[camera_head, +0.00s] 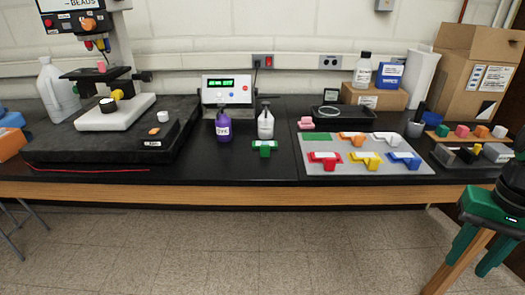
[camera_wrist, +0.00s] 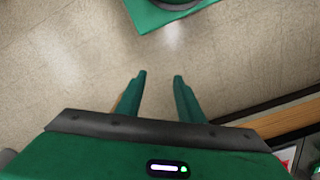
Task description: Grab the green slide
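The green slide (camera_head: 264,147) is a small T-shaped green piece standing on the black bench top in the head view, near the front edge and left of the grey tray. My gripper (camera_head: 477,262) is at the lower right of the head view, in front of the bench and well away from the slide. The wrist view shows my gripper (camera_wrist: 159,76) with its two green fingers apart and nothing between them. The floor lies below them. The slide is not visible in the wrist view.
The grey tray (camera_head: 378,171) holds several coloured slides and a flat green patch (camera_head: 320,137). A purple bottle (camera_head: 223,126) and a white bottle (camera_head: 265,124) stand behind the slide. The wooden bench edge (camera_head: 200,193) runs in front. Floor there is clear.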

